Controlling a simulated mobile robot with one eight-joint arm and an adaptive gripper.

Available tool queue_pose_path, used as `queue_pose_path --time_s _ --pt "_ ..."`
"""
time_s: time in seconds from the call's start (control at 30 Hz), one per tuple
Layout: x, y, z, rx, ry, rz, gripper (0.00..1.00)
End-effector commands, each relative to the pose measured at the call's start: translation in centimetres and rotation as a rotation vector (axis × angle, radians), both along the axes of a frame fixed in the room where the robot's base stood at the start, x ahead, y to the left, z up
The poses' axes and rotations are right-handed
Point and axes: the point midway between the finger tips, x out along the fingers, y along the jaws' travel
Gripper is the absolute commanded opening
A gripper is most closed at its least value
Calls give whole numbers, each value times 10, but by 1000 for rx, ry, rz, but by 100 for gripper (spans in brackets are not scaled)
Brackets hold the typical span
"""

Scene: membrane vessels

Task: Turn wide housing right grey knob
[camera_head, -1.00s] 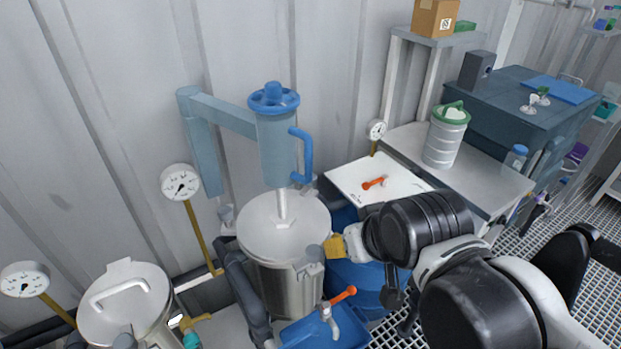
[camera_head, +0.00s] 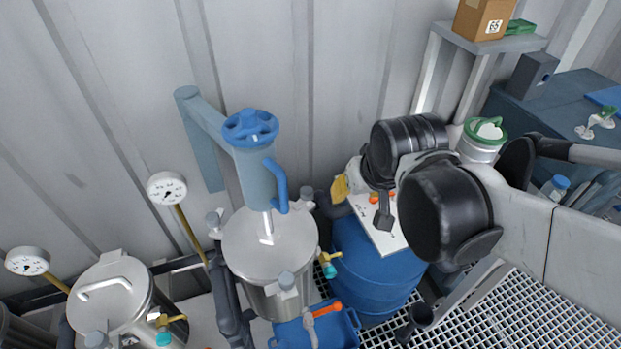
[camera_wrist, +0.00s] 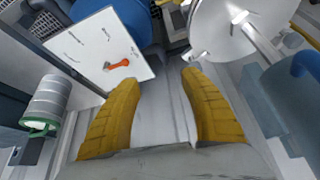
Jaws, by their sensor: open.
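The wide steel housing (camera_head: 268,250) stands in the middle of the head view, with a flat round lid; its lid also shows at the top right of the wrist view (camera_wrist: 262,15). Grey knobs sit around its rim: one at the right (camera_head: 306,196), one at the left (camera_head: 214,218) and one at the front (camera_head: 287,282). My gripper (camera_head: 340,188) is to the right of the right grey knob, apart from it. In the wrist view its two yellow fingers (camera_wrist: 159,78) are spread with nothing held between them. A small pale piece by the lid edge there may be a knob.
A blue column with a blue handwheel (camera_head: 250,127) rises above the housing. A smaller steel vessel (camera_head: 120,290) stands at the left. A blue drum (camera_head: 365,268) carries a white board (camera_wrist: 98,50) with an orange handle (camera_wrist: 117,64).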

Motion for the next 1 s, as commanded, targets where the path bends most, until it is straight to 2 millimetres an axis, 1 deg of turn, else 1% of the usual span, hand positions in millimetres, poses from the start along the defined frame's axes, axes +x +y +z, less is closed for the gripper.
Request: queue_pose_path --time_s 0.03,0.13,0.2,0.3,0.4,0.57,0.67,0.9,1.0 --pt "11 11 11 -1 13 16 52" --pt "30 33 15 -7 44 46 52" --pt "42 50 14 -11 65 66 52" --pt "53 68 9 -17 88 87 52" --pt "59 79 3 -22 103 99 52" --pt "64 85 -10 -24 111 104 52" --pt "69 86 -25 -24 110 104 52" --pt "88 90 -70 -24 110 103 52" --pt "94 91 -85 -24 110 103 52"
